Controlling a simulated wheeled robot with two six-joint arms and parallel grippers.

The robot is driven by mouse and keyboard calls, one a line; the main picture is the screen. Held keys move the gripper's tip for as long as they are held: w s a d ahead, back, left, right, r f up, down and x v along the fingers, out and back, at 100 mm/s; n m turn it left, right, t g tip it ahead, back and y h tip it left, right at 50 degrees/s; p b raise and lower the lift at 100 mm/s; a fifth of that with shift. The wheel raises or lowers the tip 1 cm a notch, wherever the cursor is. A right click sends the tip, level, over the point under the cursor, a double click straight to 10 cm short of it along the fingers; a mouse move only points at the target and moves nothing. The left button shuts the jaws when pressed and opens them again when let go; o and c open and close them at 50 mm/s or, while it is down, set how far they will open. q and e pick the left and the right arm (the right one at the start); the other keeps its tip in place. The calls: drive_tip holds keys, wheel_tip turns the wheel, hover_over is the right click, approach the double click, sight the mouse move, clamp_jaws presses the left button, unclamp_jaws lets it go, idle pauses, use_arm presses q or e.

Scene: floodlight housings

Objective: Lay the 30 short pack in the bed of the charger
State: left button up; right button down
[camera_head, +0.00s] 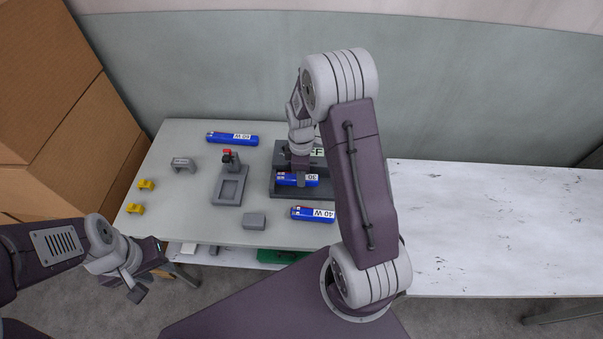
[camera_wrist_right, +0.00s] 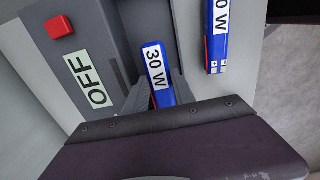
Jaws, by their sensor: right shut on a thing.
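The blue 30 pack (camera_head: 312,181) with a white label is at the front part of the grey charger (camera_head: 287,150). My right gripper (camera_head: 298,180) is shut on this pack from above. In the right wrist view the pack (camera_wrist_right: 156,65) shows between the fingertips (camera_wrist_right: 163,100), with its label reading 30 W, over the charger's dark recess. Whether it touches the bed floor, I cannot tell. The charger's OFF label (camera_wrist_right: 88,80) and red button (camera_wrist_right: 61,26) show beside it. My left gripper (camera_head: 147,280) is open and empty, off the table's front left.
A blue 40 W pack (camera_head: 313,214) lies just in front of the charger; a longer blue 60 W pack (camera_head: 232,139) lies at the back. A grey fixture with a red knob (camera_head: 230,185), a grey block (camera_head: 255,221) and two yellow pieces (camera_head: 136,208) stand left. The white table (camera_head: 480,220) at right is clear.

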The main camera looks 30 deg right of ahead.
drive_tip(key=shift+f+b, duration=0.75)
drive_tip(key=shift+f, duration=0.6)
idle(0.4)
drive_tip(key=c, duration=1)
unclamp_jaws()
drive_tip(key=shift+o, duration=0.2)
drive_tip(key=shift+r, duration=0.15)
wheel_tip(320, 180, up, 9)
drive_tip(key=shift+f+p, duration=0.1)
drive_tip(key=shift+p, duration=0.3)
